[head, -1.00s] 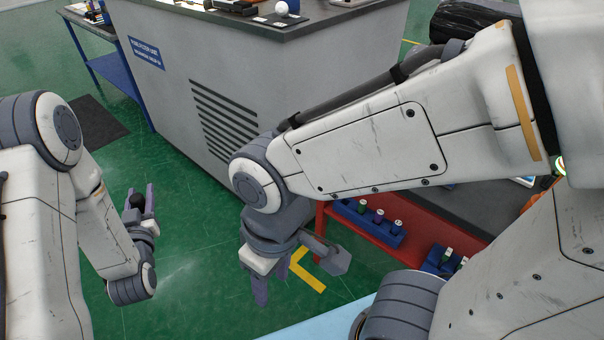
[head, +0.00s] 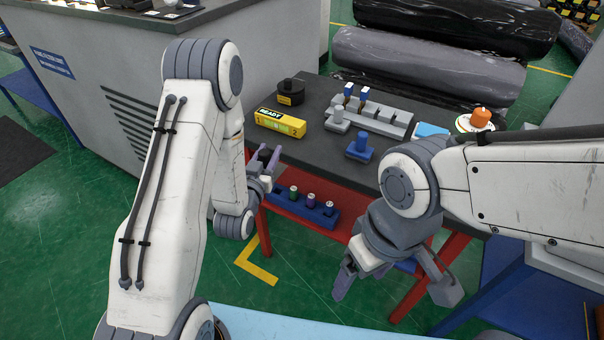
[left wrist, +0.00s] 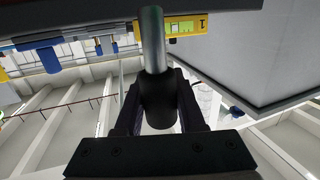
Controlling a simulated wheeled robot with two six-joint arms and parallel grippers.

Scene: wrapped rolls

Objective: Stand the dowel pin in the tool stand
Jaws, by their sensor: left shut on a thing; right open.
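The dowel pin, a bright metal rod (left wrist: 153,40) with a thick black grip, is held in my left gripper (head: 266,170). In the left wrist view the fingers close around the black part and the metal end points up in the picture. In the head view only its dark part shows between the fingers, beside the table's left edge. A grey stepped stand (head: 385,122) with blue-topped pieces sits on the dark table; I take it as the tool stand. My right gripper (head: 392,288) is open and empty, in front of the table and lower than its top.
On the table (head: 330,155) are a yellow READY box (head: 280,123), a black round part (head: 291,92), a blue part (head: 360,148) and an orange part (head: 481,118). A blue rack (head: 292,203) with several small cylinders is below the tabletop. Wrapped rolls (head: 430,62) lie behind.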

